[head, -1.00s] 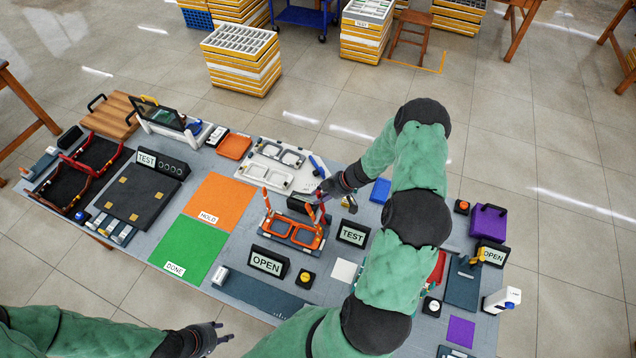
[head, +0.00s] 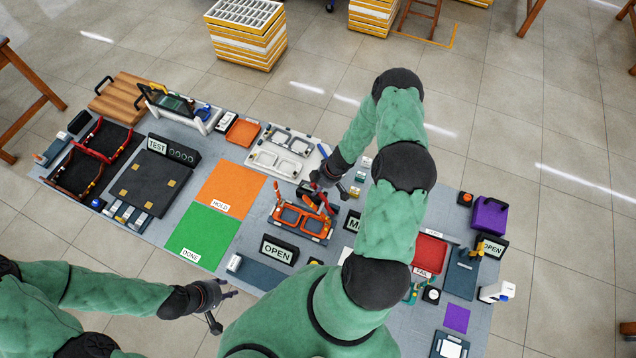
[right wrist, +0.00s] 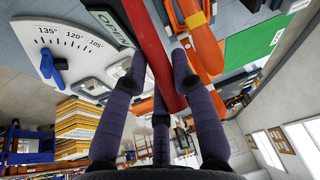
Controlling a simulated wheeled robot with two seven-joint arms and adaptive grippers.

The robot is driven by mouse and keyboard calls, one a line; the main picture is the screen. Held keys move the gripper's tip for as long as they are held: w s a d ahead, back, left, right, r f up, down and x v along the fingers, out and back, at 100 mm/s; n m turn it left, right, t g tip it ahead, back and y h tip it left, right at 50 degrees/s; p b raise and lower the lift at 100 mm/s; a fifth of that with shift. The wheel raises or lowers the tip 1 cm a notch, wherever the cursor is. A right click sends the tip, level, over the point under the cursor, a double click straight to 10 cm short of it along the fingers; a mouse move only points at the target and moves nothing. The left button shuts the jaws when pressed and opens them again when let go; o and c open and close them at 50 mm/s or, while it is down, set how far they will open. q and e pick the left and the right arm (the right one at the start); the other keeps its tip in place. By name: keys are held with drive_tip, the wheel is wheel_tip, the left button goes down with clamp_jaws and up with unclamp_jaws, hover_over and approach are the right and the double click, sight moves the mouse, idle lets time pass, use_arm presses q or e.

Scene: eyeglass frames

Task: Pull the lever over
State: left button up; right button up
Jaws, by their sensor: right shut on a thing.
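The red lever (right wrist: 150,45) shows as a long bar running between the fingers of my right gripper (right wrist: 160,68) in the right wrist view. My right gripper (head: 322,182) is shut on it; in the head view only a little red shows below the fingers. Just in front stands an orange eyeglass frame (head: 301,222) in a dark fixture, with its temples raised. A white angle scale (right wrist: 75,50) with a blue pointer (right wrist: 52,68) shows in the right wrist view. My left gripper (head: 222,307) is open and empty at the table's front edge.
An OPEN sign (head: 279,250) stands in front of the fixture. A dark sign (head: 352,222) is partly hidden by my right arm. The orange HOLD mat (head: 228,187) and green DONE mat (head: 201,237) lie clear to the left. A red tray (head: 430,251) lies right.

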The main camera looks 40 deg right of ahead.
drive_tip(key=shift+s+a, duration=0.1)
drive_tip(key=o, duration=0.9)
drive_tip(key=shift+o, duration=0.2)
drive_tip(key=shift+r, duration=0.1)
drive_tip(key=shift+d+r, duration=0.2)
drive_tip(key=shift+d, duration=0.05)
drive_tip(key=v, duration=1.1)
drive_tip(key=shift+r, duration=0.15)
drive_tip(key=shift+s, duration=0.1)
